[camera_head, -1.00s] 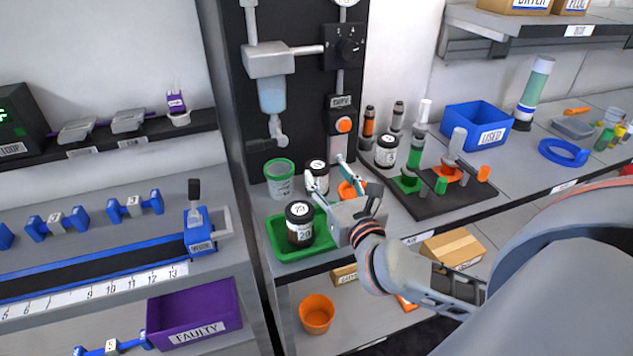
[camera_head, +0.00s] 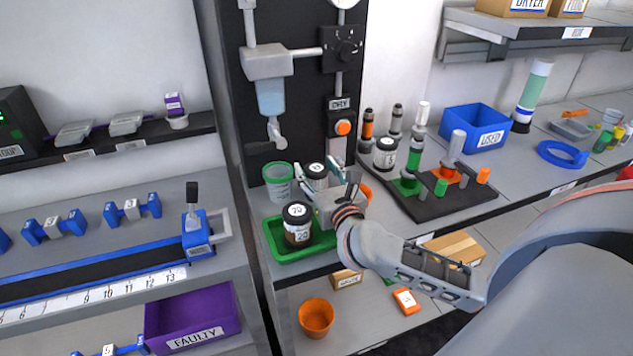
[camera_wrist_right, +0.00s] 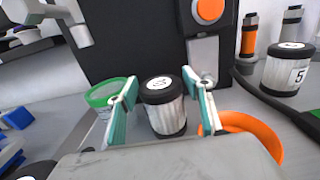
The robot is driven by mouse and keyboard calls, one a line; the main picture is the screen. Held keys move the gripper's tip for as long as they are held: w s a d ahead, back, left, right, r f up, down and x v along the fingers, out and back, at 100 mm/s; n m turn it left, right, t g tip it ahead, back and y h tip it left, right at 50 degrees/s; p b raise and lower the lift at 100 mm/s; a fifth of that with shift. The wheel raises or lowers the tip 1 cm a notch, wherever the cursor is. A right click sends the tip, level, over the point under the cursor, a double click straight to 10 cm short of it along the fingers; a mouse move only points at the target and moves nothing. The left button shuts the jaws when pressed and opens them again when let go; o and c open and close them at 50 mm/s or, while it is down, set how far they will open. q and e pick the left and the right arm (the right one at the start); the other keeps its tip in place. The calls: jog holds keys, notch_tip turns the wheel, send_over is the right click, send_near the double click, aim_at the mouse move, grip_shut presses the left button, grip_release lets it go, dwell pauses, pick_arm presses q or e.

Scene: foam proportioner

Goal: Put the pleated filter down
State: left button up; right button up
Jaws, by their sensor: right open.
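The pleated filter (camera_head: 316,171), a pale pleated cylinder with a black cap and a white label, stands upright on the bench beside the green-rimmed cup. It shows in the middle of the right wrist view (camera_wrist_right: 165,108). My right gripper (camera_head: 322,177) is just in front of it. In the wrist view its fingers (camera_wrist_right: 160,88) are spread apart, one on each side of the filter, with visible gaps. The gripper's body hides the filter's lower part in the head view. My left gripper is not in view.
A black-capped jar (camera_head: 297,224) stands on the green tray (camera_head: 283,256), close to my right gripper. The green-rimmed cup (camera_head: 278,182) is left of the filter, and an orange ring-like part (camera_wrist_right: 262,130) is to its right. Another capped filter (camera_head: 385,152) stands farther right.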

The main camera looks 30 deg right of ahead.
jog(key=c, duration=1)
jog(key=shift+r, duration=0.1)
jog(key=shift+c, duration=0.2)
notch_tip(320, 180, up, 18)
jog(key=p, duration=0.4)
